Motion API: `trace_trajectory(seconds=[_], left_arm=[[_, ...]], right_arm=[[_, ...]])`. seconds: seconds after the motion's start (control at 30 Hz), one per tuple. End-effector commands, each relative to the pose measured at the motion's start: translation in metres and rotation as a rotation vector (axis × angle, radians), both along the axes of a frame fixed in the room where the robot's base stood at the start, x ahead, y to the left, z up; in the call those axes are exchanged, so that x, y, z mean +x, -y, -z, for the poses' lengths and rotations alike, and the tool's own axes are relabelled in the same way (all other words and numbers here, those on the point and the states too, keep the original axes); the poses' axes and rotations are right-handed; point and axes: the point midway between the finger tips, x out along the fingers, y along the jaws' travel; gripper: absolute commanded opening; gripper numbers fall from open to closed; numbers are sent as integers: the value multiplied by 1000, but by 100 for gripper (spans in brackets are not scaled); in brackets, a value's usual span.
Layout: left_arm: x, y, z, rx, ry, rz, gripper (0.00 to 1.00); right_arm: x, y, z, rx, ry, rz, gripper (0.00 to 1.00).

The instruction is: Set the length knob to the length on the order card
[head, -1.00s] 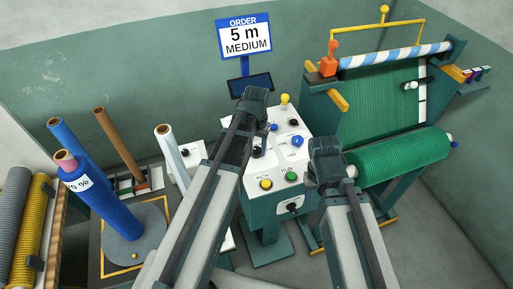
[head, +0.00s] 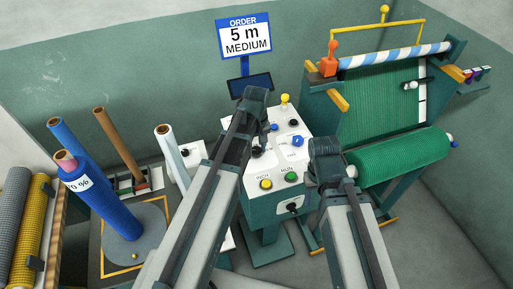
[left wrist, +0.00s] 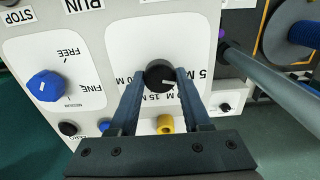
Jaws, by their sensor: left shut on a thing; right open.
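The order card (head: 244,36) in the head view reads "5 m MEDIUM". The black length knob (left wrist: 160,74) stands on the white panel in the left wrist view, with metre labels around its lower side. The "5 M" label (left wrist: 204,74) is to its right. The knob's white mark points rightward, roughly toward that label. My left gripper (left wrist: 160,84) is shut on the knob, one finger on each side; it also shows over the console in the head view (head: 262,140). My right gripper (head: 328,170) is open and empty beside the console's right edge; its fingertips are mostly hidden.
A blue FINE/FREE knob (left wrist: 46,86) and a yellow button (left wrist: 165,124) are near the length knob. The console (head: 290,150) also has a green button (head: 290,177). The netting machine (head: 390,110) stands right, and several upright rolls (head: 110,205) stand left.

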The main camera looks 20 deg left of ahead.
Motion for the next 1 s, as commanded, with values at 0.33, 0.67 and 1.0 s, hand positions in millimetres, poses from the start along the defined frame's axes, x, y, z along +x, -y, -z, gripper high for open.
trace_trajectory(seconds=[0.33,0.67,1.0], left_arm=[[0,0,0,0,0,-20,0],[0,0,0,0,0,-19,73],[0,0,0,0,0,-18,78]], right_arm=[[0,0,0,0,0,0,50],[0,0,0,0,0,0,50],[0,0,-1,0,0,0,50]])
